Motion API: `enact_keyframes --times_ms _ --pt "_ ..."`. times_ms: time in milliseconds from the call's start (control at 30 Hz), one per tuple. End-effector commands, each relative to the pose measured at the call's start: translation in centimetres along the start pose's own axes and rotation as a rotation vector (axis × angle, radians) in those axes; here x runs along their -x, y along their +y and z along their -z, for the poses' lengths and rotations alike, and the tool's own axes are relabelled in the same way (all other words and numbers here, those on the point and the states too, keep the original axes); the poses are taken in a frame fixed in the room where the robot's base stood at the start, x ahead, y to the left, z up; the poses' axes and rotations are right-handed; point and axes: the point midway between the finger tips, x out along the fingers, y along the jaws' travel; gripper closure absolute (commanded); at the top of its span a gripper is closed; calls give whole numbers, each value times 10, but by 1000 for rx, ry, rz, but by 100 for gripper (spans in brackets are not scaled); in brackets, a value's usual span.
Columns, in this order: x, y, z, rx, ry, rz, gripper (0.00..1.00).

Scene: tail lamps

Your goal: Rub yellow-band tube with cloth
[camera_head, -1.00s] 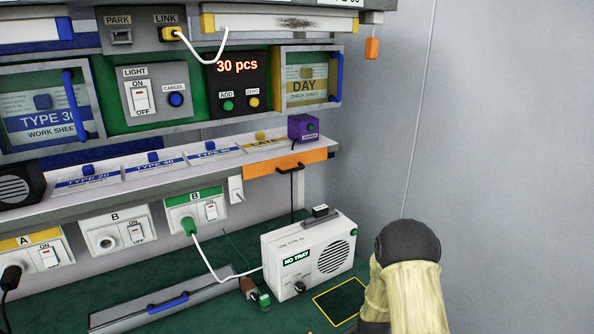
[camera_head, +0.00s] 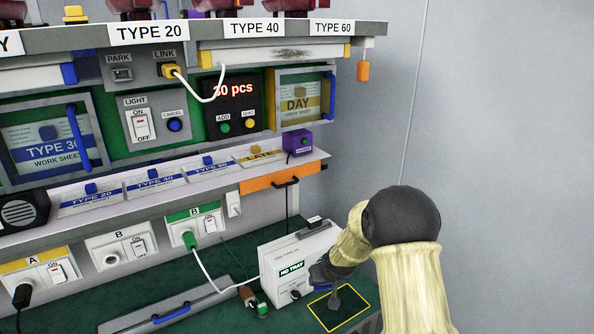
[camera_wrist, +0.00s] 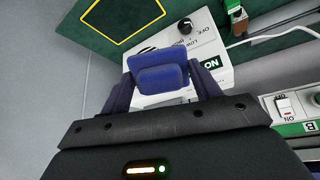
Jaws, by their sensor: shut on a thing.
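The yellow-band tube (camera_head: 240,55) is a white tube with yellow ends, mounted under the top shelf in the head view. A dark smudge marks its middle right part. In the wrist view, my gripper (camera_wrist: 160,82) is shut on a folded blue pad, which looks like the cloth (camera_wrist: 160,75). In the head view my gripper (camera_head: 328,275) is low, in front of the white box tester and well below the tube. The tube is out of the wrist view.
A white NO TRAY box (camera_head: 290,262) stands on the green bench beside a yellow-outlined square (camera_head: 350,315). The grey wall side is free.

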Motion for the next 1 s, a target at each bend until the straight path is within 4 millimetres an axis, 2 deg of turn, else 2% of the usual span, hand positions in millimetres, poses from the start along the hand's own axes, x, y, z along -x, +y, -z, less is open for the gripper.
enact_keyframes --times_ms 33,100,400,667,1000 --pt "22 -2 25 14 54 9 56" --pt "43 -5 50 34 125 25 56" --pt "141 -17 154 113 426 103 56" --pt "238 -30 232 156 654 180 56" --pt "377 -50 315 182 890 271 56"
